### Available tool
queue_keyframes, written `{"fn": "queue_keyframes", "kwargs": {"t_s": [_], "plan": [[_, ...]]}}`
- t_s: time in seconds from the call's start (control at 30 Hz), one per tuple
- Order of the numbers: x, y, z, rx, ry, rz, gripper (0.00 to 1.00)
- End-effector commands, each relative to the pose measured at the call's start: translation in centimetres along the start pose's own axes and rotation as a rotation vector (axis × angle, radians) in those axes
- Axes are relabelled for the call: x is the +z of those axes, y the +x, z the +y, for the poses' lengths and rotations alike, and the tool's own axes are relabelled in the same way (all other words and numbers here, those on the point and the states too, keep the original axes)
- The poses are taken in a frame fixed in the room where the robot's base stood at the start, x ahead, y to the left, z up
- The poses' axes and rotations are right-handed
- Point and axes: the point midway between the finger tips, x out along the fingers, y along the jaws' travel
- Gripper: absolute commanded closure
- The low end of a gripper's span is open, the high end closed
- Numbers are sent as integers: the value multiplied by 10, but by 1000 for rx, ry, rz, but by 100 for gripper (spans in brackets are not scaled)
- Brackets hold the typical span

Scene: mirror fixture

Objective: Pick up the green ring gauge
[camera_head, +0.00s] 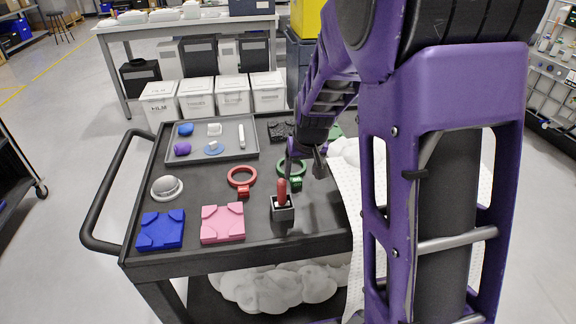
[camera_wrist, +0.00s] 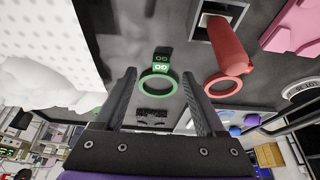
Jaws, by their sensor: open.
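The green ring gauge (camera_head: 281,167) lies on the black cart top, with its small tab toward the cart's front edge. In the wrist view the green ring gauge (camera_wrist: 143,87) appears whole, between the two fingers in the picture. My gripper (camera_head: 304,162) is open and empty, pointing down over the ring; one finger overlaps part of the ring in the head view. The open fingers also show in the wrist view (camera_wrist: 159,76). I cannot tell the exact height of the fingertips above the cart.
A red ring gauge (camera_head: 242,187) lies to the left. A red plug stands in a black square holder (camera_head: 283,212) in front. White cloth hangs at right.

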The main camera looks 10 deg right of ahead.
Motion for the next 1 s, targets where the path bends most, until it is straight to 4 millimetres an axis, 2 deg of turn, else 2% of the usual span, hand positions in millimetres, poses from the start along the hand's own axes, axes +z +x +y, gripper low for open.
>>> {"fn": "queue_keyframes", "kwargs": {"t_s": [0.03,0.27,0.53,0.67,0.87,1.0], "plan": [[1,8,0,0,1,-2,28],[0,23,-1,0,-1,0,28],[-2,62,-2,0,2,-2,28],[-3,69,-2,0,0,1,28],[-4,68,-2,0,-1,2,28],[-3,68,-2,-1,0,1,51]]}}
